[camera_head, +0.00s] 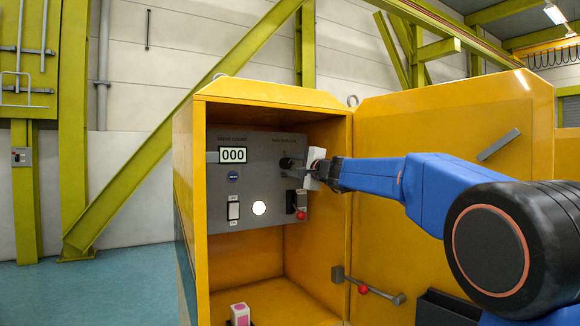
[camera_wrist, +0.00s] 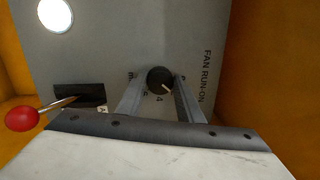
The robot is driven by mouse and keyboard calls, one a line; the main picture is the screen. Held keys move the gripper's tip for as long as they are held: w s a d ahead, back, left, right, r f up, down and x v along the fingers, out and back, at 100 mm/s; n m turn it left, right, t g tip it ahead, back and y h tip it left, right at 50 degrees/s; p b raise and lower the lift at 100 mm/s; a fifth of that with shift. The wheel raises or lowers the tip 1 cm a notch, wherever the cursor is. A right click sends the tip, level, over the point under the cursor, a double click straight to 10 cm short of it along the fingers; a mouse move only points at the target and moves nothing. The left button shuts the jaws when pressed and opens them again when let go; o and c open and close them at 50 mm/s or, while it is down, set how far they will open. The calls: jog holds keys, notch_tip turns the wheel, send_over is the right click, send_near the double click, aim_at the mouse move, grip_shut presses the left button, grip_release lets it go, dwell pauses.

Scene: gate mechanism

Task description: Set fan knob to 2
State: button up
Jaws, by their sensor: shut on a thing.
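The fan knob is a round black dial (camera_wrist: 160,80) with a pale pointer line, under the words FAN RUN-ON on the grey panel. In the wrist view the pointer aims to the lower right, to the right of the mark 4; the mark it faces is not clear, and some marks are hidden by the fingers. My gripper (camera_wrist: 160,96) has one finger on each side of the knob and is shut on it. In the head view the black knob (camera_head: 286,162) shows just left of my gripper (camera_head: 300,166), which partly covers the panel.
The grey panel (camera_head: 262,142) sits inside a yellow cabinet with its door (camera_head: 455,120) open on the right. A red-tipped lever (camera_head: 301,214) is below the knob. A 000 display (camera_head: 233,155), a white switch (camera_head: 234,210) and a lit round lamp (camera_head: 259,208) are leftward.

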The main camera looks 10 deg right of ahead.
jog(key=shift+m, duration=0.3)
jog(key=shift+f, duration=0.1)
jog(key=o, duration=1.1)
jog(key=shift+c, duration=0.2)
jog(key=shift+s+d, duration=0.1)
jog(key=v, duration=1.7)
jog(key=shift+s, duration=0.1)
